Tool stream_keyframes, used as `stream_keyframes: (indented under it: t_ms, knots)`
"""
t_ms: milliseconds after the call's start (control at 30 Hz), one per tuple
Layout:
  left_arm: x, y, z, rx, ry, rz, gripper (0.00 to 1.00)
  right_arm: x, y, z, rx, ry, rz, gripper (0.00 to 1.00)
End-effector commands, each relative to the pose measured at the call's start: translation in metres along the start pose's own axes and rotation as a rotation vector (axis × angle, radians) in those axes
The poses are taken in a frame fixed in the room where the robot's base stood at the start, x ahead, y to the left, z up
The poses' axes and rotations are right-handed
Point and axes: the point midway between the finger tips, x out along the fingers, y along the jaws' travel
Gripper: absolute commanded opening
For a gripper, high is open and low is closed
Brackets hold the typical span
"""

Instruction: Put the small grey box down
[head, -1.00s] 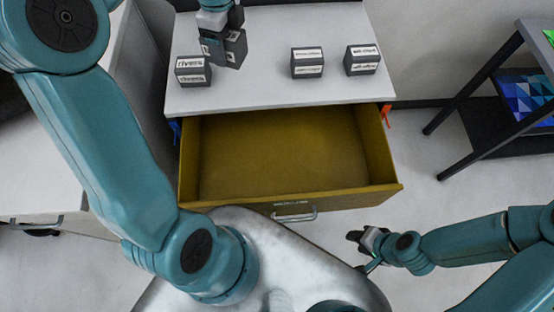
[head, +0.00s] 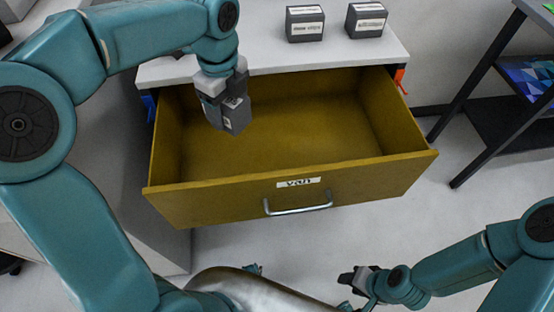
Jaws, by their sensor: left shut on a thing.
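My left gripper (head: 224,92) points down, shut on a small grey box (head: 237,118), which is partly covered by the fingers. The box is over the left part of the open drawer (head: 300,190), near its left wall. How high it is above the drawer floor I cannot tell. The drawer is mustard yellow inside and bare where I can see it. My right gripper (head: 353,281) is low at the bottom right, in front of the drawer and away from it. Its fingers are too small to judge.
Two dark grey labelled boxes (head: 305,24) (head: 367,20) stand on the white cabinet top (head: 265,58) behind the drawer. My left arm covers the left part of that top. A dark-framed shelf (head: 487,95) stands at the right. The drawer's middle and right are free.

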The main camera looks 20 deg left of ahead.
Motion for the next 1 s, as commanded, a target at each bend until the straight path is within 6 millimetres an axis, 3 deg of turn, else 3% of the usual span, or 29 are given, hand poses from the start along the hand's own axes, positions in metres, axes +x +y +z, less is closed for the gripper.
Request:
stream_keyframes:
  t_ms: [167, 533, 833, 1000]
  knots:
    - [0.021, -0.003, -0.003, 0.010, 0.000, 0.003, 0.30, 0.014, 0.005, 0.000, 0.000, 0.000, 0.000, 0.43]
    - [0.124, 0.001, -0.003, 0.008, 0.002, 0.005, 0.30, 0.037, 0.014, -0.001, 0.000, 0.000, 0.000, 0.43]
    - [0.160, 0.003, -0.003, 0.006, 0.001, 0.003, 0.30, 0.045, 0.016, -0.001, 0.000, 0.000, 0.000, 0.43]
    - [0.194, 0.004, -0.003, 0.006, 0.001, 0.004, 0.30, 0.054, 0.019, -0.001, 0.000, 0.000, 0.000, 0.43]
